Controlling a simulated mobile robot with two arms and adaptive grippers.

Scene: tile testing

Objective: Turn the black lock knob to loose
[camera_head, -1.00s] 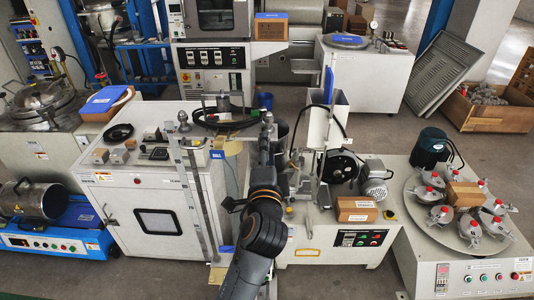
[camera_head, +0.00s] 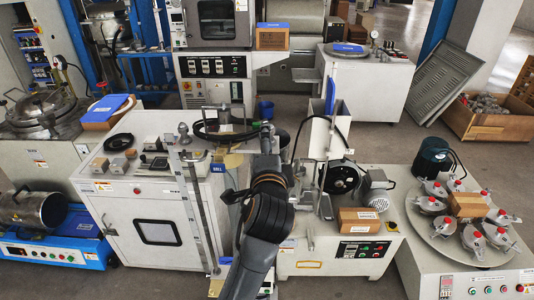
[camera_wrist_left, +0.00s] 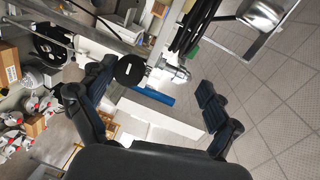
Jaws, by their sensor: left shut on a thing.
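My left arm comes in from the bottom in the head view, and its gripper (camera_head: 268,135) is at the tall metal frame in the middle, largely hidden by my own wrist. In the left wrist view the two dark fingers (camera_wrist_left: 150,92) stand on either side of a round black knob (camera_wrist_left: 131,69), which is on a metal bar with a fitting beside it. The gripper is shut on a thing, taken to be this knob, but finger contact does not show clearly. The knob cannot be made out in the head view. My right gripper is not in view.
A white cabinet (camera_head: 155,228) with a vertical ruler stands left of my arm. A white machine (camera_head: 335,262) with a black wheel, a motor and a cardboard box (camera_head: 358,220) stands to the right. A round table (camera_head: 428,226) with several red-capped metal parts is farther right.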

